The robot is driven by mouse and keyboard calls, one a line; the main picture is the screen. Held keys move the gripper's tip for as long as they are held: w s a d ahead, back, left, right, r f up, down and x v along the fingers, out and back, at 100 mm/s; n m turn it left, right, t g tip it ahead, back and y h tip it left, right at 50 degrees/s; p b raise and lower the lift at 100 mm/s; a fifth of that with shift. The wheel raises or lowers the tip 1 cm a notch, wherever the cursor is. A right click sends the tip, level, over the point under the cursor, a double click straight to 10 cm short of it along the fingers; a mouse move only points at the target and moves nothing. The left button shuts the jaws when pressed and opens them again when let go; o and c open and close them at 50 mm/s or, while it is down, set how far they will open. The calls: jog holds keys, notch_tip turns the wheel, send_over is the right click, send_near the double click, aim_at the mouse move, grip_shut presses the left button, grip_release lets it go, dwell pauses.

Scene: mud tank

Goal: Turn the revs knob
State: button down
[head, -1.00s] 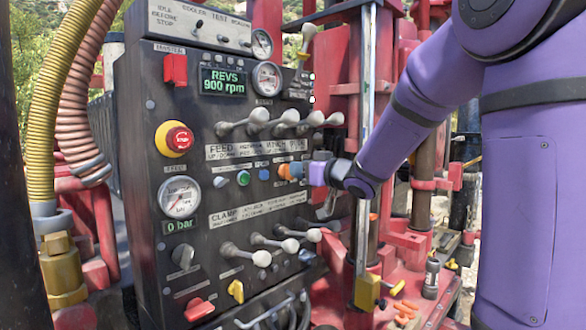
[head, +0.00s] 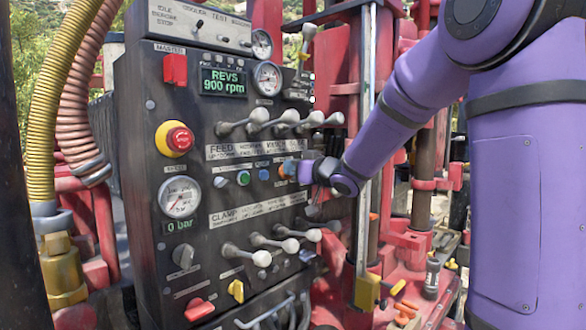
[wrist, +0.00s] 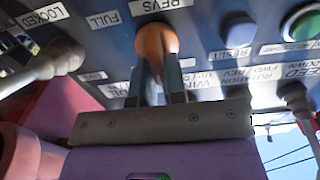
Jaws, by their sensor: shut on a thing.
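The revs knob (wrist: 155,42) is orange and sits under an upside-down "REVS" label in the wrist view. My gripper (wrist: 157,66) has one finger on each side of it and is shut on it. In the head view the knob (head: 281,173) shows as a small orange patch on the dark control panel, partly hidden by my gripper (head: 290,170). The green display (head: 224,82) on the panel reads "REVS 900 rpm".
A row of grey levers (head: 258,116) stands out just above my gripper, with a second row (head: 262,258) below. A green button (head: 243,178) and a red stop button (head: 180,139) are to the left. A vertical pale rail (head: 365,150) stands close to my forearm.

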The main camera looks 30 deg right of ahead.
jog(key=m, duration=0.4)
jog(key=shift+w+d+f, duration=0.1)
jog(key=shift+d, duration=0.15)
jog(key=shift+d+f+m, duration=0.1)
jog(key=shift+d+m, duration=0.05)
jog(key=shift+m, duration=1)
jog(key=shift+d+f+m, duration=0.1)
jog(key=shift+d+m, duration=0.05)
jog(key=shift+m, duration=1)
jog(key=c, duration=1.2)
grip_release()
